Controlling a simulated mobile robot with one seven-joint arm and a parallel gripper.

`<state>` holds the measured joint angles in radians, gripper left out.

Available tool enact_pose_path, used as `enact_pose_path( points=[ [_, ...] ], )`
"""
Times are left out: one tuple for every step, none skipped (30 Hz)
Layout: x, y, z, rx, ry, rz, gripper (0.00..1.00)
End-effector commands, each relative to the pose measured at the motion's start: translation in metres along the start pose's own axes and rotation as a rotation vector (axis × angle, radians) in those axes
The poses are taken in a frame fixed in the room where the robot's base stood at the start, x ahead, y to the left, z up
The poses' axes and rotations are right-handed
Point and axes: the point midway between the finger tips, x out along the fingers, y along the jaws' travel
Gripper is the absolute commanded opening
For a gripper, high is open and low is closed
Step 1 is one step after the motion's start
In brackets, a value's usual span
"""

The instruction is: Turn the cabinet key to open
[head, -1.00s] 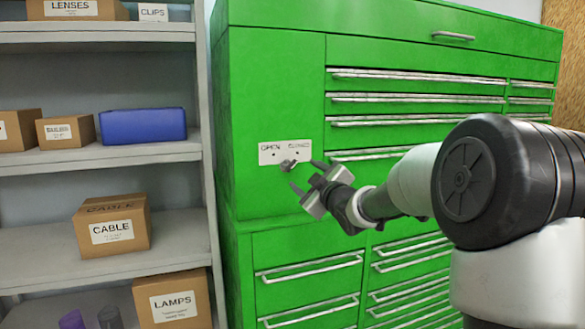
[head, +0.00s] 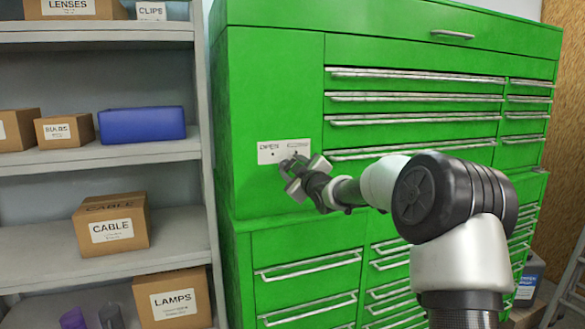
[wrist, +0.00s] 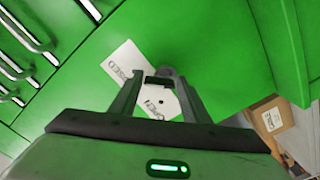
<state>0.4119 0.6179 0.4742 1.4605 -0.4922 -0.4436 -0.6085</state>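A white label plate (head: 270,152) with "OPEN" on its left and "CLOSED" on its right is on the green cabinet (head: 275,100). The small grey key (wrist: 160,79) is at the plate's lower edge, between my fingertips in the wrist view. My gripper (head: 303,168) is right in front of the plate in the head view. Its two fingers stand apart, one on each side of the key; I cannot tell whether they touch it. In the head view the fingers partly hide the key. The label plate (wrist: 140,80) also shows behind the fingers in the wrist view.
Drawers with silver handles (head: 415,97) fill the cabinet's right side and lower part. Grey shelves (head: 100,160) with cardboard boxes and a blue bin (head: 142,125) stand at the left. The cabinet face around the plate is flat and clear.

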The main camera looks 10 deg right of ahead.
Motion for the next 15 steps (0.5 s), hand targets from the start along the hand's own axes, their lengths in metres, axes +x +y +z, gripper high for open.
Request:
enact_pose_path(
  points=[
    [-0.0001,0.0001,0.0,0.0,0.0,0.0,0.34],
    [-0.0001,0.0001,0.0,0.0,0.0,0.0,0.28],
    [-0.0002,0.0001,-0.0001,0.0,0.0,0.0,0.22],
    [-0.0002,0.0,0.0,0.0,0.0,0.0,0.17],
    [-0.0002,0.0,0.0,0.0,0.0,0.0,0.14],
    [-0.0002,-0.0001,0.0,0.0,0.0,0.0,0.14],
    [-0.0002,-0.0001,0.0,-0.001,0.0,0.0,0.14],
    [-0.0002,-0.0003,0.0001,-0.002,0.0,0.0,0.14],
    [-0.0002,-0.0005,0.0001,-0.005,0.0,0.0,0.14],
    [-0.0002,-0.0007,0.0001,-0.009,0.0,0.0,0.14],
    [-0.0002,-0.001,0.0001,-0.014,0.001,0.0,0.14],
    [-0.0001,-0.0013,0.0001,-0.022,0.001,-0.001,0.14],
    [-0.0001,-0.0016,0.0001,-0.031,0.001,-0.001,0.14],
    [-0.0001,-0.0019,0.0002,-0.04,0.001,-0.001,0.14],
    [-0.0001,-0.0022,0.0005,-0.055,0.001,0.0,0.14]
  ],
)
